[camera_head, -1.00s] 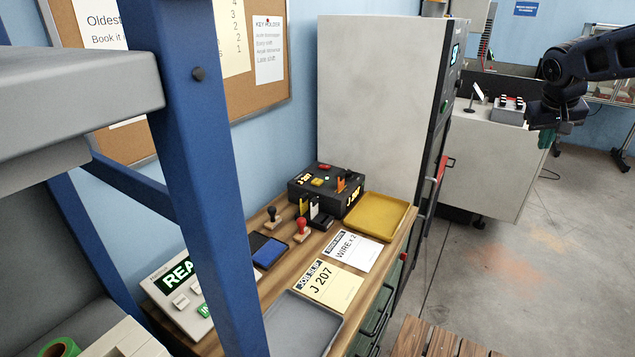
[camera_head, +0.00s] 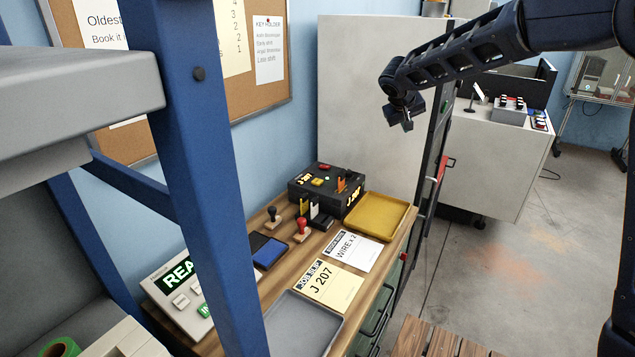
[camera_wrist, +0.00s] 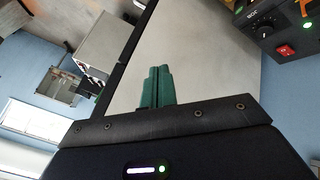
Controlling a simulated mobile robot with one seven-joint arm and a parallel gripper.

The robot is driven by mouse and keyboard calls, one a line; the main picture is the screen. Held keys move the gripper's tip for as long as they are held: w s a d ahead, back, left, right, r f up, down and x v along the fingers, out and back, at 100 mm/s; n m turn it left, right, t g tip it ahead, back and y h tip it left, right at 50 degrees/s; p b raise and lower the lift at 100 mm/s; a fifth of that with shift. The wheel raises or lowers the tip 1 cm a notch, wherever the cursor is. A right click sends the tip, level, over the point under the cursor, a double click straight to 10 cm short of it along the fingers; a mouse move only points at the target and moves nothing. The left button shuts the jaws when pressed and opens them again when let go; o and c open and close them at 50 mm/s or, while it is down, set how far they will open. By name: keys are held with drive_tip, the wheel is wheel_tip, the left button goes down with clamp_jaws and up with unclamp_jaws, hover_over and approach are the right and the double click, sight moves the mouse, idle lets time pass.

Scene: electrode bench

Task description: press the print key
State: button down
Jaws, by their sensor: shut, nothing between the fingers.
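My gripper (camera_head: 405,120) hangs from the arm in front of the tall grey cabinet, above and behind the bench. In the wrist view its green fingers (camera_wrist: 157,88) are together, with nothing between them. A white keyed device with a green lit display (camera_head: 178,276) starting "REA" stands on the bench at the lower left. Two pale keys and a green key (camera_head: 205,310) show on it; the blue post hides its right part. No key reads clearly as print. A black box (camera_head: 325,188) with a "J 207" display and red and yellow buttons stands further back.
The wooden bench also holds a yellow tray (camera_head: 376,216), a grey tray (camera_head: 303,322), a job slip (camera_head: 326,284), hand stamps and an ink pad (camera_head: 266,250). The blue post (camera_head: 190,150) stands in front of the bench. The tall cabinet (camera_head: 370,100) rises behind.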

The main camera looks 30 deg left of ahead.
drive_tip(key=s+a+f+n+y, duration=0.1)
drive_tip(key=s+a+f, duration=0.1)
drive_tip(key=a, duration=0.5)
drive_tip(key=s+a+f+n, duration=0.1)
drive_tip(key=s+a+f, duration=0.15)
drive_tip(key=a, duration=0.35)
drive_tip(key=n+t+y, duration=0.1)
hover_over(316, 183)
drive_tip(key=f, duration=0.5)
drive_tip(key=shift+w+f, duration=0.15)
drive_tip(key=shift+w, duration=0.05)
drive_tip(key=shift+f, duration=4.4)
drive_tip(key=shift+f, duration=0.8)
drive_tip(key=shift+r, duration=0.8)
drive_tip(key=shift+r, duration=0.1)
drive_tip(key=shift+r, duration=2.45)
